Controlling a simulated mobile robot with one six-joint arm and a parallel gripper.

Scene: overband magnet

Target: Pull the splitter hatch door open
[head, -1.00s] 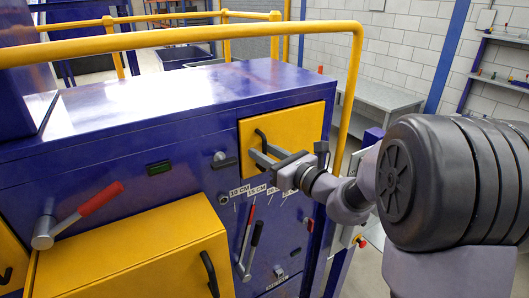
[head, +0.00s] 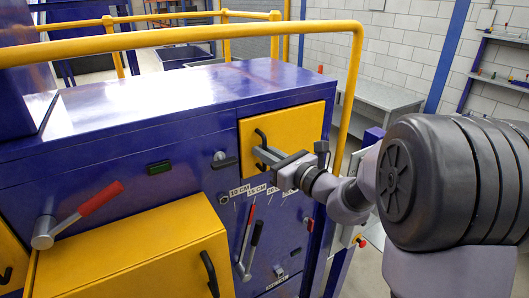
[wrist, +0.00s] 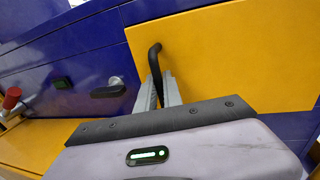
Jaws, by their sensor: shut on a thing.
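The splitter hatch door (head: 300,128) is the yellow panel at the upper right of the blue machine front. It looks flush with the front. Its black bar handle (head: 261,136) is upright near the door's left edge. My gripper (head: 259,154) is shut on this handle, around its lower part. In the wrist view, the fingers (wrist: 158,88) reach up to the handle (wrist: 154,57) with the yellow door (wrist: 225,58) behind. The fingertips are partly hidden by the handle and the wrist body. A grey and black turn latch (head: 222,160) sits just left of the door, its lever lying roughly level.
A yellow guard rail (head: 180,36) runs above the machine and drops down right of the door. A larger yellow door (head: 130,255) is below left. Levers with red grips (head: 100,199) stick out of the front. A grey bench (head: 375,97) stands behind.

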